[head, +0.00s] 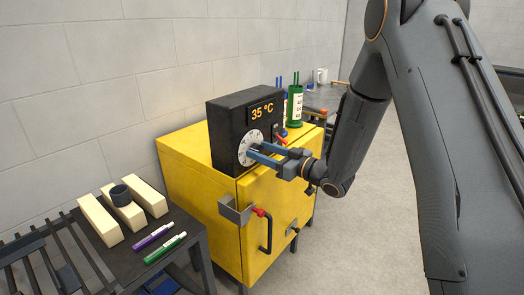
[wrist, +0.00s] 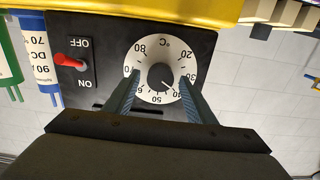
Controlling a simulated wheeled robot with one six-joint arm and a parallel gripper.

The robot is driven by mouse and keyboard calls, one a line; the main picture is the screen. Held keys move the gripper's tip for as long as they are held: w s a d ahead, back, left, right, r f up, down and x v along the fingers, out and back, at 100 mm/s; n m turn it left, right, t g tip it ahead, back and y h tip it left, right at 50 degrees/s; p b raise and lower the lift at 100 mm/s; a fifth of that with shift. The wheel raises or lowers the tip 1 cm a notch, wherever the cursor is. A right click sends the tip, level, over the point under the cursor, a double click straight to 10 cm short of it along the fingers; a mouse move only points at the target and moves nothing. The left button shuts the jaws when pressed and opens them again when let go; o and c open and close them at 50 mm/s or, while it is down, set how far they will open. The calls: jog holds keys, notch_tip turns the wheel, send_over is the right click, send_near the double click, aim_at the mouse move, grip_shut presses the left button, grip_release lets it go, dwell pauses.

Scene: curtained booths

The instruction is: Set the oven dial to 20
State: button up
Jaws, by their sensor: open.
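The yellow oven (head: 190,185) carries a black control box (head: 226,135) whose display (head: 262,111) reads 35 °C. The white dial (head: 244,157) is on the box's front. In the wrist view the dial's white face (wrist: 158,48) has numbers from 20 to 80 around a dark central knob (wrist: 161,76). The knob's mark seems to point to the lower right, near the 40. My gripper (head: 253,154) is open at the dial. In the wrist view its fingers (wrist: 158,78) stand on either side of the knob; I cannot tell whether they touch it.
A red switch (wrist: 68,61) sits between OFF and ON labels beside the dial. The oven door has a black handle (head: 266,232). A dark table (head: 185,225) at left holds pale blocks, a dark cup and two markers. Floor at right is clear.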

jog(key=c, duration=1)
jog(key=shift+c, duration=0.2)
jog(key=shift+n, duration=0.3)
jog(key=n+b, duration=0.3)
jog(key=shift+f, duration=0.15)
jog(key=n+b, duration=0.3)
jog(key=n, duration=0.1)
jog(key=shift+a, duration=0.1)
jog(key=n+b, duration=0.3)
jog(key=shift+f+n+b, duration=0.1)
jog(key=shift+n+b, duration=0.2)
jog(key=shift+b, duration=0.05)
jog(key=n+b, duration=0.3)
jog(key=shift+n+b, duration=0.4)
